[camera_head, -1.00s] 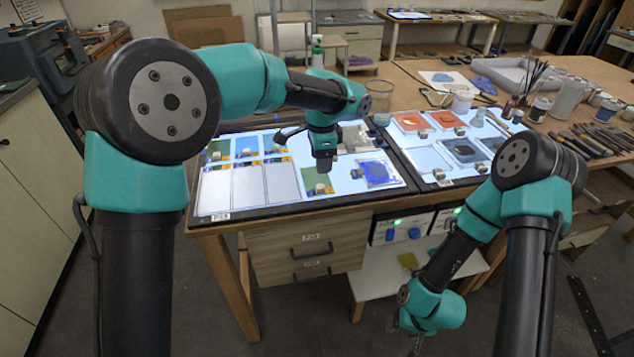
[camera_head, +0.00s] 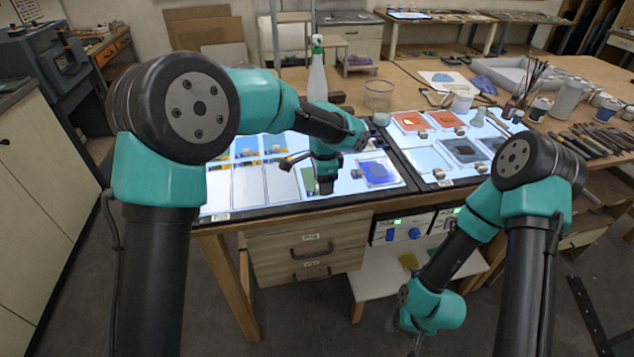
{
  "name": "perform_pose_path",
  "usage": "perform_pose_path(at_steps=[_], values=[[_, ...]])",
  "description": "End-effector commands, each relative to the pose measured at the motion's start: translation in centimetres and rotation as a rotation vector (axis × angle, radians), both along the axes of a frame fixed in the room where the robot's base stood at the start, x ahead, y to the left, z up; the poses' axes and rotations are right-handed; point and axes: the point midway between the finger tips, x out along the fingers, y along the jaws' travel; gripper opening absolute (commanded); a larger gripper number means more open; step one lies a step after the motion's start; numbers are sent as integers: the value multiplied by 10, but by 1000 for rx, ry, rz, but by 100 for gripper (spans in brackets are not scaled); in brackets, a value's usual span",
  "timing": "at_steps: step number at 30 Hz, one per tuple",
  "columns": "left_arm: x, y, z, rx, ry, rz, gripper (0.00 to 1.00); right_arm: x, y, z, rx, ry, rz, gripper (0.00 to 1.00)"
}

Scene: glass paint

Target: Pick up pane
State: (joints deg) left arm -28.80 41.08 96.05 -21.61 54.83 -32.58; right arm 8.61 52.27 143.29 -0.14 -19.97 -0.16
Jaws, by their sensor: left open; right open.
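Several flat panes lie on the lit left panel (camera_head: 235,213). A green pane (camera_head: 309,180) lies near its front middle, largely hidden by my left gripper (camera_head: 326,192). That gripper is open and points down over this pane; I cannot tell whether it touches it. A pane with a dark blue patch (camera_head: 375,169) lies to the right.
The right panel holds orange panes (camera_head: 411,121) and grey-blue panes (camera_head: 465,150). A spray bottle (camera_head: 317,76) and a glass jar (camera_head: 378,95) stand behind the left panel. Tools (camera_head: 580,140), brushes and pots crowd the bench's right side.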

Motion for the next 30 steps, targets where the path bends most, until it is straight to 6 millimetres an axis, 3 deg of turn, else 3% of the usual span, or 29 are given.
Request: perform_pose_path(at_steps=[4,18,30], values=[[0,0,-12,0,1,1,53,0,0,0,0,0,0,65],[0,0,-11,-1,0,1,53,0,0,0,0,0,0,65],[0,0,-11,-1,0,1,15,0,0,0,0,0,0,65]])
